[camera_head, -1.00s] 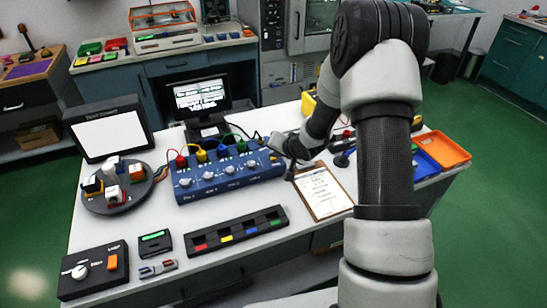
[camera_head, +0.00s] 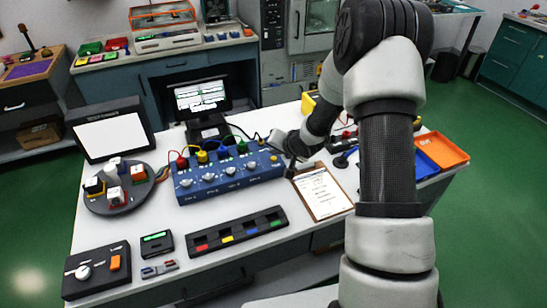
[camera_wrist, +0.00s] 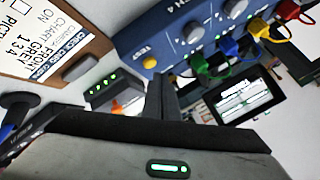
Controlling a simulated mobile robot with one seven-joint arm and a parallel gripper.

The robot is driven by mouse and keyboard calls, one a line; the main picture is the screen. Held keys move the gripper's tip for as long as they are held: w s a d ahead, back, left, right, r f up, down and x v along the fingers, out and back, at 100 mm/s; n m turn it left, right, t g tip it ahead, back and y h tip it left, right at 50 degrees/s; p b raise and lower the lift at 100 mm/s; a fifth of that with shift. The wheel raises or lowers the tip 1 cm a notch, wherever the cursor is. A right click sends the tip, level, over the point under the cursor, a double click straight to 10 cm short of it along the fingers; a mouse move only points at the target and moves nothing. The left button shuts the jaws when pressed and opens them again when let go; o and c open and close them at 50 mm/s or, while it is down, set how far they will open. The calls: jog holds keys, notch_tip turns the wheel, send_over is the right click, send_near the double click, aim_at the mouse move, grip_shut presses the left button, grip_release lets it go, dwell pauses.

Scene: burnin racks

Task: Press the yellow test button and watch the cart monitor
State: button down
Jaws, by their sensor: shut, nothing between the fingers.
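The yellow test button (camera_wrist: 150,62) sits beside the word TEST on the blue panel box (camera_wrist: 178,28), in the wrist view. In the head view the blue box (camera_head: 225,180) stands mid-table with knobs and coloured plugs. My gripper (camera_wrist: 160,82) is shut and empty; its fingertips appear just below the button in the wrist picture, and I cannot tell whether they touch it. In the head view my gripper (camera_head: 290,168) is at the box's right end. A black monitor (camera_head: 201,97) behind the box shows white and green text; it also shows in the wrist view (camera_wrist: 248,96).
A clipboard (camera_head: 322,192) lies right of the box. A tester screen (camera_head: 110,135), blank white, and a round turntable (camera_head: 118,187) stand left. A black strip with coloured marks (camera_head: 236,231) and a switch box (camera_head: 97,270) lie in front. An orange tray (camera_head: 443,150) is at the right.

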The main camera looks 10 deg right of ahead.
jog(key=shift+r+p, duration=2.15)
jog(key=shift+r, duration=0.35)
jog(key=s+d+r+n+g+h, duration=0.1)
jog(key=s+d+r+h, duration=0.1)
jog(key=s+r, duration=0.6)
jog(key=s+d+r+n+h, duration=0.1)
jog(key=s+d+r+h, duration=0.15)
jog(key=r, duration=0.95)
jog(key=s+a+r+n, duration=0.1)
jog(key=s+r, duration=0.1)
jog(key=s, duration=0.6)
jog(key=s+a+r+n+g+y, duration=0.1)
jog(key=s+a+r, duration=0.1)
jog(key=s, duration=0.7)
jog(key=s+a+r+n+g+y, duration=0.1)
jog(key=s+r, duration=0.2)
jog(key=s, duration=0.6)
jog(key=shift+s+a+r+n, duration=0.15)
jog(key=shift+a+r+n, duration=0.15)
jog(key=shift+a+r, duration=0.1)
dwell(0.5)
